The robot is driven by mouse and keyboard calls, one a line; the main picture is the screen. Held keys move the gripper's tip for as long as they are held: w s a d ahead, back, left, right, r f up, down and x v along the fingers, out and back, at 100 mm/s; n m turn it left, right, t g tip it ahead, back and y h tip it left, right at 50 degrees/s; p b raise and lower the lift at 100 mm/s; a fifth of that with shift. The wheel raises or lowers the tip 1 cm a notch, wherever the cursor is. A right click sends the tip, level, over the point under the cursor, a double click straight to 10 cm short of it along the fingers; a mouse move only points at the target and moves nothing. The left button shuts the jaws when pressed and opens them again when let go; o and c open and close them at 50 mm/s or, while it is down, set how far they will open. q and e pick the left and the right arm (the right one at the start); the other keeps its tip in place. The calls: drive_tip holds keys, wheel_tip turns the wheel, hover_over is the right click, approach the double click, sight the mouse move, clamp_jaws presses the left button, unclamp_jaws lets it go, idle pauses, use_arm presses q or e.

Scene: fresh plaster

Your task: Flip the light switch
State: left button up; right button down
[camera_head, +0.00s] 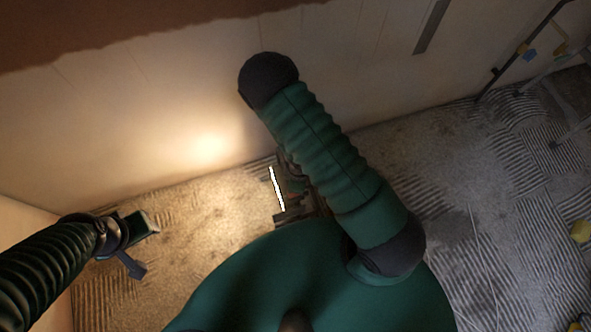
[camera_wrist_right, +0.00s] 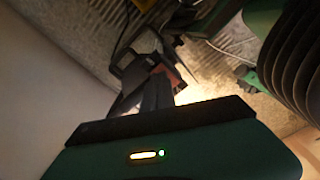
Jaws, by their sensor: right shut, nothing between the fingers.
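I cannot make out a light switch in either view. My right arm reaches up across the middle of the head view to the pale wall (camera_head: 180,95), and its gripper is hidden there. In the right wrist view my right gripper (camera_wrist_right: 157,92) shows dark fingers, shut and empty. They point toward a dark object with an orange part (camera_wrist_right: 162,66), lit brightly from behind; I cannot tell whether they touch it. My left gripper (camera_head: 145,248) is open and empty at the lower left of the head view, over the floor.
A glowing white light strip (camera_head: 277,188) on a dark fixture stands by the wall base, partly behind my arm, and lights the wall. A metal frame (camera_head: 520,50) stands at the upper right.

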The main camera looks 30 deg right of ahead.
drive_tip(key=shift+f+b, duration=0.7)
drive_tip(key=shift+f, duration=0.25)
idle(0.6)
drive_tip(key=shift+r, duration=0.1)
wheel_tip(320, 180, up, 7)
drive_tip(key=p, duration=0.7)
drive_tip(key=shift+r, duration=0.1)
